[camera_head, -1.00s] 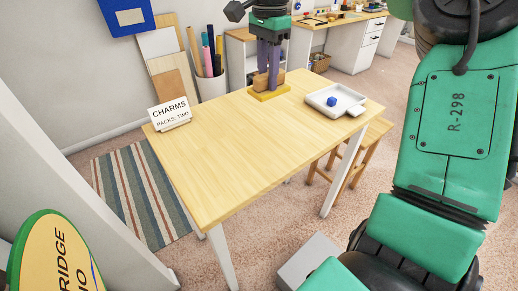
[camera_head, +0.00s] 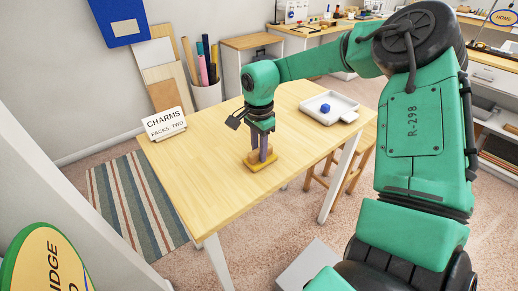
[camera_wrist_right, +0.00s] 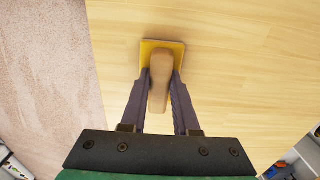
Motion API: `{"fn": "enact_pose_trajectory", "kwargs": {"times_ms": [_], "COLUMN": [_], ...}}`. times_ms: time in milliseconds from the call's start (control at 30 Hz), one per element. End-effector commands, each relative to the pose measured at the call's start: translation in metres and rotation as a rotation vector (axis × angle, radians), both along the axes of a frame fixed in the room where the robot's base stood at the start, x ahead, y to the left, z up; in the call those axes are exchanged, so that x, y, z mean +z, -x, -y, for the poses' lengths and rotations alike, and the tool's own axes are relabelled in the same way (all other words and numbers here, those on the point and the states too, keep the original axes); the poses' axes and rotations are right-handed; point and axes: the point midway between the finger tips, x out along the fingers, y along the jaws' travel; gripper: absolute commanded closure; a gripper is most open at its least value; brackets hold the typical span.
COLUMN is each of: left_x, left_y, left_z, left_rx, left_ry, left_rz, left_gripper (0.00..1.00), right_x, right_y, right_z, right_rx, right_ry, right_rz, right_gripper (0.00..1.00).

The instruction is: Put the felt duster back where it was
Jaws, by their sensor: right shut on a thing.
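The felt duster has a yellow base and a tan wooden handle. In the head view the duster (camera_head: 261,164) is at the middle of the table (camera_head: 205,165), towards its right side. My right gripper (camera_head: 262,148) points down over it. In the wrist view the gripper's two purple fingers (camera_wrist_right: 160,90) are shut on the handle of the duster (camera_wrist_right: 159,72), one on each side. The base is on the wood or just above it; I cannot tell which. My left gripper is not in view.
A white sign (camera_head: 164,124) reading "CHARMS PACKS: TWO" stands at the left corner. The table's left and front are clear. A wooden stool (camera_head: 352,176) is beside the table.

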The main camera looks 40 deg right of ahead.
Motion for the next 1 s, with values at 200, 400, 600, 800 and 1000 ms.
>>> {"fn": "enact_pose_trajectory", "kwargs": {"times_ms": [200,400,600,800,1000], "left_x": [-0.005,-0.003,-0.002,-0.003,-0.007], "left_y": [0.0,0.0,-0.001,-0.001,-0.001], "left_z": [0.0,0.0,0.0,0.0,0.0], "left_rx": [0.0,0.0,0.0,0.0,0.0], "left_ry": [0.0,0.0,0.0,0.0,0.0], "left_rz": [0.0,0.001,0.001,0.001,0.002], "left_gripper": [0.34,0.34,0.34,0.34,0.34], "right_x": [-0.004,-0.002,-0.001,0.024,0.08], "right_y": [0.0,0.0,0.0,-0.001,-0.001], "right_z": [0.0,0.0,0.0,0.0,0.001], "right_rx": [0.0,0.0,0.0,0.0,0.0], "right_ry": [0.0,0.001,0.001,0.001,0.003], "right_rz": [0.001,0.0,0.0,0.005,0.005], "right_gripper": [1.0,0.41,0.41,0.41,0.41]}}
